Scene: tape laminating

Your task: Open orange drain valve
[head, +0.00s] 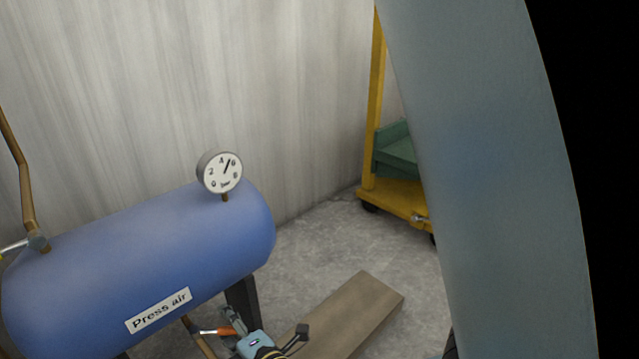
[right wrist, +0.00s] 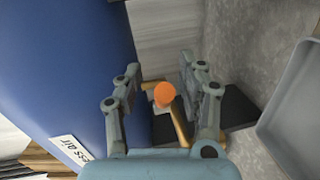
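The orange drain valve handle (head: 215,332) sits on a copper-brown pipe below the blue press-air tank (head: 150,255). In the right wrist view the orange handle (right wrist: 164,95) appears end-on, between the two fingers. My right gripper (head: 232,326) is beside the handle under the tank's right end. In the right wrist view my right gripper (right wrist: 160,84) is open, with a clear gap on both sides of the handle. I cannot tell whether the handle is fully between the fingertips in depth. My left gripper is not in view.
A round pressure gauge (head: 220,172) stands on the tank, and a brown pipe (head: 22,180) rises at its left. A dark tank leg (head: 243,299) is close to my right gripper. A wooden board (head: 352,312) lies on the floor. A yellow cart (head: 398,198) stands behind.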

